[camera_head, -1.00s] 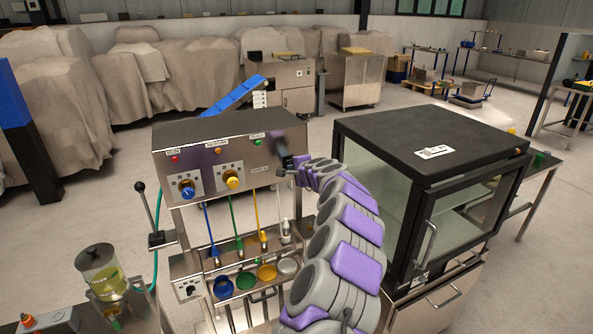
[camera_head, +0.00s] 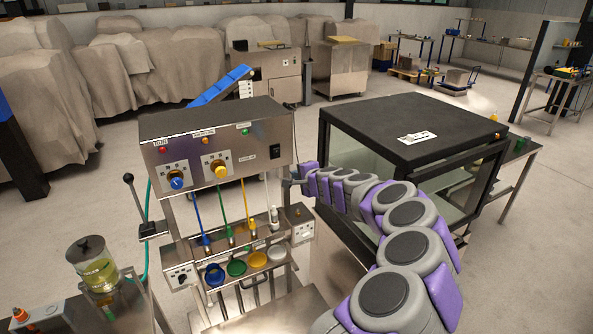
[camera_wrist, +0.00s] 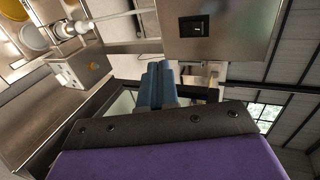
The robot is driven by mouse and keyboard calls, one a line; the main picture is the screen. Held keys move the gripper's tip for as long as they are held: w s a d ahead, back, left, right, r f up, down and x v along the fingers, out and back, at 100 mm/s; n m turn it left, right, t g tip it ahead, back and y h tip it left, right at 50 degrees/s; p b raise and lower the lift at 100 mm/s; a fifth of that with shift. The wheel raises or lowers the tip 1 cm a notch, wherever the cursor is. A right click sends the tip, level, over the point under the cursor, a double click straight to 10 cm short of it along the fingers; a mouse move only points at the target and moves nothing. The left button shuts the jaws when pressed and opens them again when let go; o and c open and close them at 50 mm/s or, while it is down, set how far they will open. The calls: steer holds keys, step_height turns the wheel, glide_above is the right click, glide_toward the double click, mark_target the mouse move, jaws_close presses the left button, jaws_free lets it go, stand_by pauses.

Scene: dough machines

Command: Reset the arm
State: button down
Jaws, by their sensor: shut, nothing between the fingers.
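My gripper (camera_wrist: 157,84) shows in the wrist view with its two blue-grey fingers pressed together and nothing between them. In the head view my gripper (camera_head: 287,183) is small, at the right edge of the steel dough machine (camera_head: 205,160), beside its front. My purple and grey arm reaches up from the bottom right and bends left to it. In the wrist view the machine's panel with a black switch (camera_wrist: 194,26) is above the fingers. I cannot tell whether the fingers touch the machine.
A black-topped glass cabinet (camera_head: 412,128) stands right of the machine, close behind my arm. A lever (camera_head: 129,180) and a clear jar (camera_head: 92,262) of yellow liquid are at the left. Blue, green, yellow and white cups (camera_head: 237,268) sit below the machine. Open floor lies behind.

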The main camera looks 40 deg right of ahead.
steer(key=w+a+r+n+y, duration=0.1)
steer(key=a+r+n+y, duration=0.25)
steer(key=a, duration=0.65)
steer(key=w+a+r+n+y, duration=0.1)
steer(key=a+r+n+y, duration=0.15)
steer(key=a+r, duration=0.45)
steer(key=s+a+n+g+y, duration=0.2)
steer(key=s+a+n, duration=0.2)
steer(key=a, duration=0.7)
steer(key=s+a+n+g+y, duration=0.2)
steer(key=s+a+n, duration=0.2)
steer(key=a, duration=0.8)
steer(key=s+a+f+n+g+h, duration=0.1)
steer(key=s+a+f+n+g, duration=0.25)
steer(key=s, duration=0.35)
steer(key=s+a+f+n+g, duration=0.2)
steer(key=s+a, duration=0.2)
steer(key=s, duration=0.4)
steer(key=s+d+f+g+h, duration=0.1)
steer(key=s+d+f+h, duration=0.1)
steer(key=s, duration=0.5)
steer(key=s+d+f+n+g+h, duration=0.1)
steer(key=s+d+f+g+h, duration=0.1)
steer(key=s, duration=0.5)
steer(key=s+d+f+g+h, duration=0.2)
steer(key=s, duration=0.6)
steer(key=shift+f, duration=0.35)
steer(key=shift+g, duration=0.25)
